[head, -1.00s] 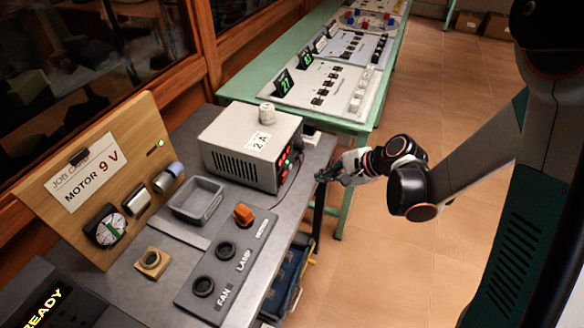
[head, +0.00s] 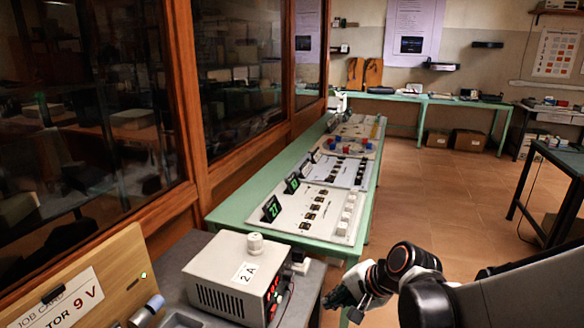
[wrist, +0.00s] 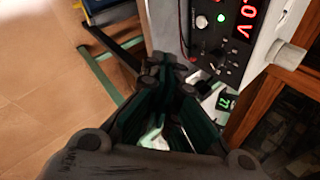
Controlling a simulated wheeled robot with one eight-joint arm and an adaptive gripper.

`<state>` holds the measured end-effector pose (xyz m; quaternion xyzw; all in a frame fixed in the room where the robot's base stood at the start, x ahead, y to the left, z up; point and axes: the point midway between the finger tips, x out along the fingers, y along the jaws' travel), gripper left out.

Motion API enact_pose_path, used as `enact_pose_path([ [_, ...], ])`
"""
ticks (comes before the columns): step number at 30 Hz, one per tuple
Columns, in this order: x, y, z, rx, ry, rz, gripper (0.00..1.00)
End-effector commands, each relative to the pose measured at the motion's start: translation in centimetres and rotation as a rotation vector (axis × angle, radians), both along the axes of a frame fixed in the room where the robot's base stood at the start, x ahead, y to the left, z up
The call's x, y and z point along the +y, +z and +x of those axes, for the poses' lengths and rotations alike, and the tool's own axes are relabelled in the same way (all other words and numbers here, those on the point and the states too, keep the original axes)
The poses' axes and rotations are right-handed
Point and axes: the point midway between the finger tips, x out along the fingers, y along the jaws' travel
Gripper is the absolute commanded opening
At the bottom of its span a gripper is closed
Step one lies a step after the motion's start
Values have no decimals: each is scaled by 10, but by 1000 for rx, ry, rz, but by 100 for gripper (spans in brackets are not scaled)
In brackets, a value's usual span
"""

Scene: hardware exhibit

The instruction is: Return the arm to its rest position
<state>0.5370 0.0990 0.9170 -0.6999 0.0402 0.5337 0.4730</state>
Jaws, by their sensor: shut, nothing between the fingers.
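My arm reaches in from the lower right in the head view. My gripper (head: 350,295) hangs beside the front right edge of the grey bench, just right of the power supply (head: 240,278). The gripper is shut and empty. From these views I cannot tell the exact gap between the fingertips and the panel.
A wooden job board (head: 85,280) stands at the lower left. A green table (head: 235,208) with several control panels runs back along the glass-fronted wall. The tiled floor (head: 440,190) to the right is open. A dark table (head: 560,160) stands at the far right.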

Motion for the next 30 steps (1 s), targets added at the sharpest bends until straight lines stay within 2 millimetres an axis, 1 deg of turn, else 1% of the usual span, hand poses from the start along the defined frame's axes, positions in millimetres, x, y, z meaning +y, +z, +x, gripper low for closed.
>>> enact_pose_path([
  [1, -4, 10, -9, -21, 21, -38, 0],
  [6, -21, 39, -35, -93, 102, -183, 0],
  [11, -38, 61, -62, -155, 184, -322, 0],
  [15, -53, 77, -88, -203, 261, -445, 0],
  [21, -73, 93, -126, -265, 374, -621, 0],
  [24, -83, 98, -144, -288, 430, -703, 0],
  [30, -95, 103, -166, -316, 507, -813, 0],
])
